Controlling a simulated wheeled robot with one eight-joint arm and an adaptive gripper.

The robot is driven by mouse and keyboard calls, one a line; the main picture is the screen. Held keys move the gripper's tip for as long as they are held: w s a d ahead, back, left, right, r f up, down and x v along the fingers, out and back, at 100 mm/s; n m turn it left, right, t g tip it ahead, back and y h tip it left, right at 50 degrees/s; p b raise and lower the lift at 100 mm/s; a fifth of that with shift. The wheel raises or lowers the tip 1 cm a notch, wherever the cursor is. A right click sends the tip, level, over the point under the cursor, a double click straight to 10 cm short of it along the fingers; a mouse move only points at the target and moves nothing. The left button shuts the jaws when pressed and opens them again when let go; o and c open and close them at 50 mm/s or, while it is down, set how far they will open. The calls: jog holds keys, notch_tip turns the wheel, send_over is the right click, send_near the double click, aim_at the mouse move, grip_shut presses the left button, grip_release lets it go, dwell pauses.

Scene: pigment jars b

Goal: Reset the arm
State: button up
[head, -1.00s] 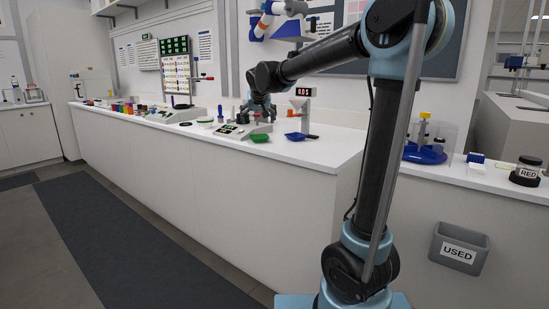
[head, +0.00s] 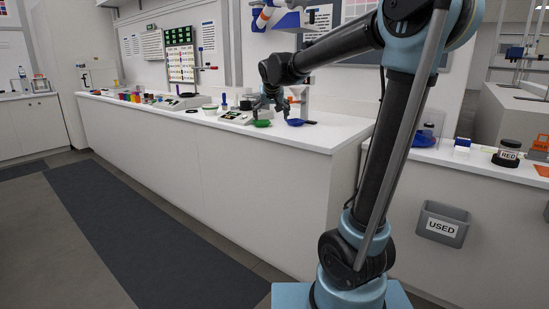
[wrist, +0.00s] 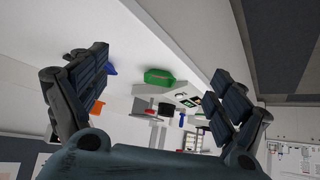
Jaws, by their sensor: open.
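My gripper (head: 270,108) is at the end of my outstretched arm, above the counter near the scale area in the head view. In the wrist view my gripper (wrist: 160,65) shows its two dark fingers spread wide, with nothing held between them.
The white counter (head: 230,145) runs along the wall with several coloured jars (head: 130,96) at its far left. A black-lidded jar marked RED (head: 507,153) stands on the right counter. A grey USED bin (head: 442,224) hangs below it. The floor at left is clear.

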jog(key=s+d+f+g+h, duration=0.1)
jog(key=s+d+f, duration=0.4)
jog(key=s+d, duration=0.4)
jog(key=s+d+f+g, duration=0.2)
jog(key=s+d+f, duration=0.45)
jog(key=s, duration=0.35)
jog(key=s+d+f+g, duration=0.1)
jog(key=s+d+f, duration=0.1)
jog(key=s+f, duration=0.5)
jog(key=s+d+f+m+g, duration=0.1)
jog(key=s+d+f+g, duration=0.1)
jog(key=s+f, duration=0.5)
jog(key=s+d, duration=0.1)
jog(key=s, duration=0.5)
jog(key=shift+s+f, duration=0.35)
jog(key=shift+f, duration=0.05)
jog(key=shift+d, duration=0.1)
jog(key=shift+w+f, duration=0.2)
jog(key=shift+w, duration=0.3)
